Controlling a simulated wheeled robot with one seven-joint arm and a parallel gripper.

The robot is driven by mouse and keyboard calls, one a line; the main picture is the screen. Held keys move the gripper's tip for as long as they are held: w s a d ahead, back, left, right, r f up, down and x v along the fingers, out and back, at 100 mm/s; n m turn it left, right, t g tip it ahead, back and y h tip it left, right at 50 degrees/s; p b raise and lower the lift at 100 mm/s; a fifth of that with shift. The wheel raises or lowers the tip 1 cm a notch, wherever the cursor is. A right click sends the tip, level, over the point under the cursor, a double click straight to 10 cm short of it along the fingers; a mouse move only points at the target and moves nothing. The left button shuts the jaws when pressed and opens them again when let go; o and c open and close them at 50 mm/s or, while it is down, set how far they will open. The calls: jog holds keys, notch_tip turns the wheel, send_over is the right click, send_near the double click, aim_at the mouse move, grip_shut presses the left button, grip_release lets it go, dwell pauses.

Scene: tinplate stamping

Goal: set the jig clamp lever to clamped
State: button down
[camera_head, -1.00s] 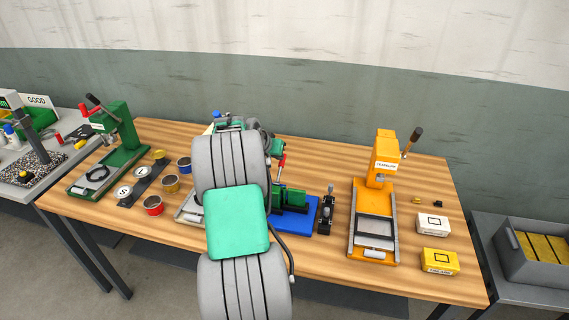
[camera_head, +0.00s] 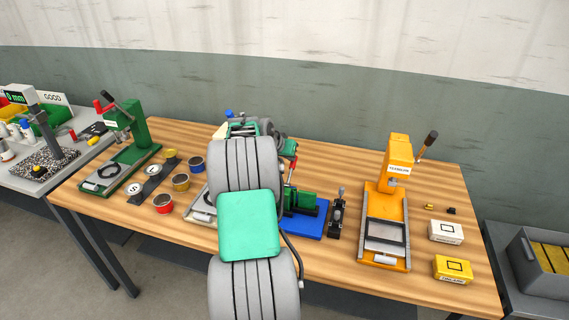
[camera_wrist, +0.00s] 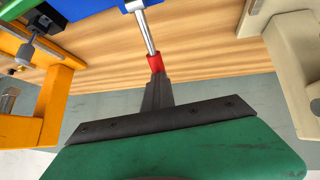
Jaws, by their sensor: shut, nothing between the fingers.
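The clamp lever (camera_head: 289,178), a silver rod with a red grip, rises steeply from the jig, which has a blue base (camera_head: 305,227) and a green block (camera_head: 301,198). In the wrist view the rod runs from the blue base at the top down to the red grip (camera_wrist: 155,63). My gripper (camera_wrist: 158,84) has its dark fingers shut and empty, their tips at the end of the red grip. They look touching or very close; I cannot tell which. In the head view my arm hides the jig's left part and most of my gripper.
An orange press (camera_head: 399,185) stands to the right of the jig, a small black toggle device (camera_head: 336,215) between them. A green press (camera_head: 134,140) and several tins stand at left. White (camera_head: 445,231) and yellow (camera_head: 452,269) boxes sit at far right.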

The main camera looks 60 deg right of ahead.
jog(key=d+r+b+v, duration=0.1)
jog(key=d+r+v, duration=0.1)
jog(key=v, duration=1.1)
jog(key=shift+w+r, duration=0.3)
